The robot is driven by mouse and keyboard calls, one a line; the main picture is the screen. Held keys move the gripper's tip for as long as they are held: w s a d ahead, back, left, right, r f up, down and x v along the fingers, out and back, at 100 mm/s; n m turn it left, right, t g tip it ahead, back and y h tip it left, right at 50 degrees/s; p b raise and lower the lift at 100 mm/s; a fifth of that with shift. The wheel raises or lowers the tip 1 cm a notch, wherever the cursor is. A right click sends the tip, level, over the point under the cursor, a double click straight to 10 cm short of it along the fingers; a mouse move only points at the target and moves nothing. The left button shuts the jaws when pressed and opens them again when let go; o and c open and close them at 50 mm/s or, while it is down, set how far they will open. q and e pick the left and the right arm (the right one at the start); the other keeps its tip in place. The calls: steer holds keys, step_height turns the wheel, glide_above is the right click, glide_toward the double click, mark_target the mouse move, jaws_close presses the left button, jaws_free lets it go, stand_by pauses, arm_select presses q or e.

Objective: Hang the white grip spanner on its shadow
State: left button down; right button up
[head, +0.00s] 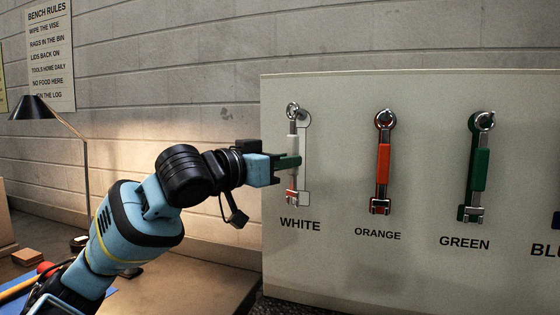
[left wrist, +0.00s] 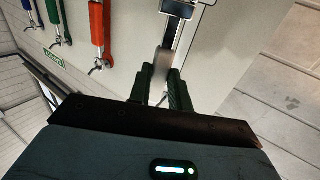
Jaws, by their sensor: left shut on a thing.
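The white grip spanner (head: 292,143) is upright in front of the board, ring end up, in my left gripper (head: 290,162). The gripper is shut on its pale grip. Its white outlined shadow (head: 305,190) is on the board above the WHITE label (head: 300,225). The spanner appears slightly left of the shadow and covers part of it. I cannot tell whether the spanner touches the board or its peg. In the left wrist view, the spanner (left wrist: 172,28) runs up from between the fingertips (left wrist: 160,85). My right gripper is out of view.
The orange spanner (head: 383,165) and green spanner (head: 479,170) hang to the right on the pale board (head: 340,255). A desk lamp (head: 35,107) stands at the left. The wall bears a bench rules sign (head: 50,60). The bench (head: 190,285) is mostly clear near the board.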

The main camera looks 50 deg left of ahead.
arm_select(q)
steer(key=shift+w+a, duration=0.3)
steer(key=shift+w, duration=0.3)
steer(key=shift+w+a, duration=0.3)
steer(key=shift+w, duration=0.25)
steer(key=shift+w+a+f+p, duration=0.35)
steer(key=shift+w+f+p, duration=0.05)
steer(key=shift+w+p, duration=0.2)
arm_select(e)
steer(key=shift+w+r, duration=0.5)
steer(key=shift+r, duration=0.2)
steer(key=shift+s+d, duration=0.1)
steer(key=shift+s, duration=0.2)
arm_select(q)
steer(key=c, duration=1.2)
jaws_free()
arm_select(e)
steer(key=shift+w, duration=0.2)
arm_select(q)
steer(key=shift+f, duration=0.1)
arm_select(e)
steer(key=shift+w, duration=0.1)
